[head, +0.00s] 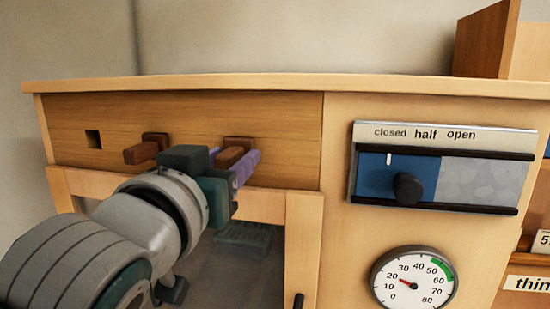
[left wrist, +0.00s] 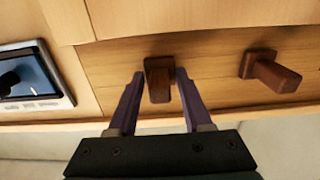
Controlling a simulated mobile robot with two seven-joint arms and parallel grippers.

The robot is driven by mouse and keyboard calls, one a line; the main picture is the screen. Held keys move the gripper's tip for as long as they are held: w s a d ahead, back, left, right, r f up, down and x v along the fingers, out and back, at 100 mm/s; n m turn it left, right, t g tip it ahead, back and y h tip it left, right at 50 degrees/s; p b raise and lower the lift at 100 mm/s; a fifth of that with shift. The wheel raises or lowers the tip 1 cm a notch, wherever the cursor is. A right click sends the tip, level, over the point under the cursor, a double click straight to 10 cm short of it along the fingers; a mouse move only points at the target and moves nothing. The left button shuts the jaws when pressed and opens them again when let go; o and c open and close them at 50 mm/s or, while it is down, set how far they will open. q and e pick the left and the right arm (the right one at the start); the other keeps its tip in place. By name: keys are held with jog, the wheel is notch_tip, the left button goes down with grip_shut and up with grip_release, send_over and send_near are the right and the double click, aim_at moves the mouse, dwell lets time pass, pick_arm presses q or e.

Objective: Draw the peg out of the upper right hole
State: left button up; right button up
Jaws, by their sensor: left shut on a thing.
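A brown wooden peg (head: 232,156) sticks out of the right end of the wooden front panel (head: 285,135). My left gripper (head: 230,162) is shut on this peg, with its purple fingers on either side of it. In the left wrist view the peg (left wrist: 158,82) stands between the two fingers, its base against the panel. Its hole is hidden behind it. A second brown peg (head: 141,153) sticks out of the panel to the left; it also shows in the left wrist view (left wrist: 272,74). My right gripper is not in view.
An empty square hole (head: 93,139) is at the panel's left. To the right are a sliding cover with a black knob (head: 408,189) and a round dial (head: 413,279). An open recess (head: 245,262) lies below the panel. The cabinet top (head: 300,85) overhangs slightly.

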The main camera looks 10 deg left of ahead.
pick_arm(q)
grip_shut()
jog(key=shift+s, duration=0.15)
jog(key=shift+s+p, duration=0.9)
jog(key=shift+s, duration=1.65)
jog(key=s, duration=0.5)
jog(key=shift+a+p, duration=0.15)
jog(key=shift+p, duration=0.25)
